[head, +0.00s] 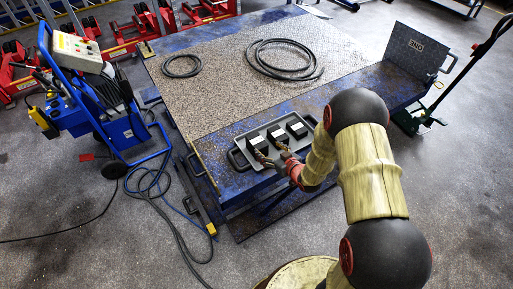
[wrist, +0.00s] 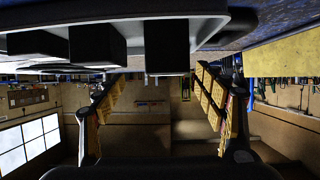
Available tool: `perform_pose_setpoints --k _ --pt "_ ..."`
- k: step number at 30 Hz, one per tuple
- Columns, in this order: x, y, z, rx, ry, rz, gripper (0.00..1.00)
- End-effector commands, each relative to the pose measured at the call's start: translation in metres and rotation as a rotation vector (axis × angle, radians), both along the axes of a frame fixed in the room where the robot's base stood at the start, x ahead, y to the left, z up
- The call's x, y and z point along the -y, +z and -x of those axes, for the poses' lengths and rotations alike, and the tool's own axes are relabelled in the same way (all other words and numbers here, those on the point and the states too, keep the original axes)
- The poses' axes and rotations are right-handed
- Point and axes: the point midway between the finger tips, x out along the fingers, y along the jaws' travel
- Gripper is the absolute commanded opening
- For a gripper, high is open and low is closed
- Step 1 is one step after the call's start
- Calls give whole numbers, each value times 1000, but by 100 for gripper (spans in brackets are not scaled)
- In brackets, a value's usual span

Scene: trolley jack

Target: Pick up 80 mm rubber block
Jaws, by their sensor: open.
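Three black rubber blocks with pale tops stand in a row in a grey tray (head: 243,150): a left block (head: 257,141), a middle block (head: 278,133) and a right block (head: 298,127). I cannot read which is 80 mm. My gripper (head: 269,158) is open at the tray's near side, by the left block. The wrist view is upside down; there a dark block (wrist: 167,46) lies ahead between the two spread fingers of my gripper (wrist: 160,80). The other two blocks (wrist: 97,45) (wrist: 38,45) are to its left. Contact is not visible.
The tray sits on a blue lift platform (head: 215,135) with a textured plate. Two black hose coils (head: 285,62) (head: 181,66) lie on it. A blue control trolley (head: 95,110) stands left, with cables on the floor. A green trolley jack (head: 425,115) stands right. Red equipment (head: 120,35) is behind.

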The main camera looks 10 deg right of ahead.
Motion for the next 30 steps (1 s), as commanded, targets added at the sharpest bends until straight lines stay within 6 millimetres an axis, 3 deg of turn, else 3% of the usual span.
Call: perform_pose_setpoints --k 8,30 --pt "-5 -5 -1 21 11 -17 70" --pt "-31 -34 -66 21 11 -18 70"
